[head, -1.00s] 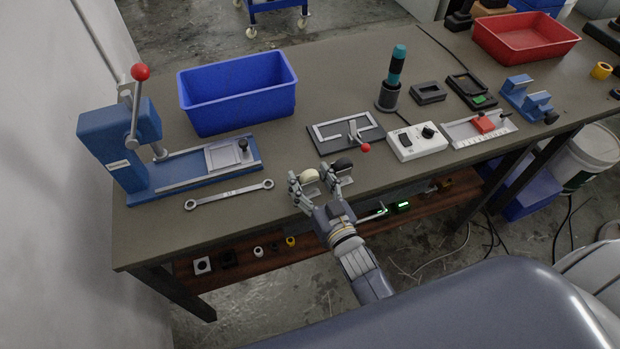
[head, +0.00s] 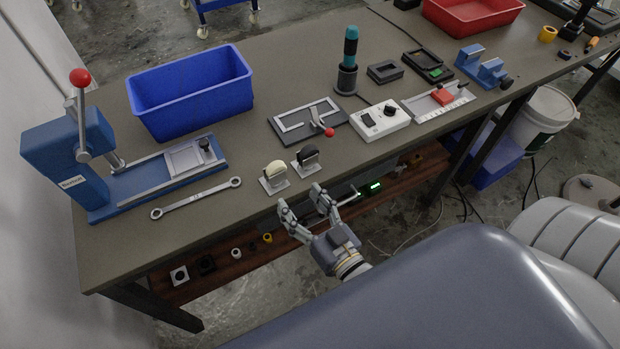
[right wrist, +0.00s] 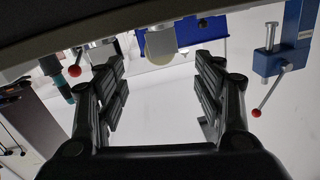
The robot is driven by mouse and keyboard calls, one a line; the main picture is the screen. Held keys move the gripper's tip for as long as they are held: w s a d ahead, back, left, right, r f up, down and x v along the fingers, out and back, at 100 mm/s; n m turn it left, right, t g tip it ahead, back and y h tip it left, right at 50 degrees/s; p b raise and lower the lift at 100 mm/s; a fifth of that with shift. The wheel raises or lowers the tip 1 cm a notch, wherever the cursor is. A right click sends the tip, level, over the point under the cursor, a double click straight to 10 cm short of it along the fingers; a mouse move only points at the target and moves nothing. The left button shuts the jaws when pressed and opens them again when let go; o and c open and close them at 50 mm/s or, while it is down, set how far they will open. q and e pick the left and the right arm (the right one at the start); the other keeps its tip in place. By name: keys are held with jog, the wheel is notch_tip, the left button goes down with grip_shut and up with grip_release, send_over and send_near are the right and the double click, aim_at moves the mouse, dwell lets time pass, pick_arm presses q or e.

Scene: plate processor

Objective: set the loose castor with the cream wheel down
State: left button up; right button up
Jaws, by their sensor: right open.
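The castor with the cream wheel (head: 275,173) stands on the bench near its front edge, plate down and wheel up. It also shows in the right wrist view (right wrist: 160,45), beyond and between the fingers. A castor with a black wheel (head: 306,158) stands just right of it, apart from it. My right gripper (head: 300,197) is open and empty, at the bench's front edge, just short of both castors and touching neither as far as I can see. My left gripper is in neither view.
A double-ended wrench (head: 197,197) and a blue press (head: 70,160) lie to the left. A blue bin (head: 190,95) stands behind. A toggle-clamp fixture (head: 300,120) and a white control box (head: 380,120) are behind and right. Bare bench surrounds the castors.

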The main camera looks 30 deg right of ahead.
jog(key=shift+s, duration=0.1)
jog(key=s+f+g, duration=0.2)
jog(key=f+g, duration=0.1)
jog(key=f, duration=0.7)
jog(key=s+f+g, duration=0.2)
jog(key=f, duration=0.9)
jog(key=s+d+f+n+g+h, duration=0.1)
jog(key=s+f+g, duration=0.6)
jog(key=s+f, duration=0.8)
notch_tip(320, 180, down, 5)
jog(key=shift+s+d+r+n, duration=0.1)
jog(key=shift+s+d+n, duration=0.3)
jog(key=shift+d+n, duration=0.3)
jog(key=s+d+f+g, duration=0.1)
jog(key=s+f, duration=0.1)
jog(key=s, duration=0.2)
jog(key=s+d+f+g, duration=0.1)
jog(key=s+d+g, duration=0.1)
jog(key=s, duration=0.1)
jog(key=s+d+f+g+h, duration=0.1)
jog(key=s+f, duration=0.1)
jog(key=s, duration=0.2)
jog(key=shift+s+d+f+g, duration=0.2)
jog(key=shift+s+f+g, duration=0.1)
jog(key=shift+f, duration=0.05)
jog(key=shift+c, duration=1)
jog(key=shift+s+d+f, duration=0.1)
jog(key=shift+s+d, duration=0.05)
jog(key=shift+s, duration=0.3)
jog(key=shift+c, duration=0.2)
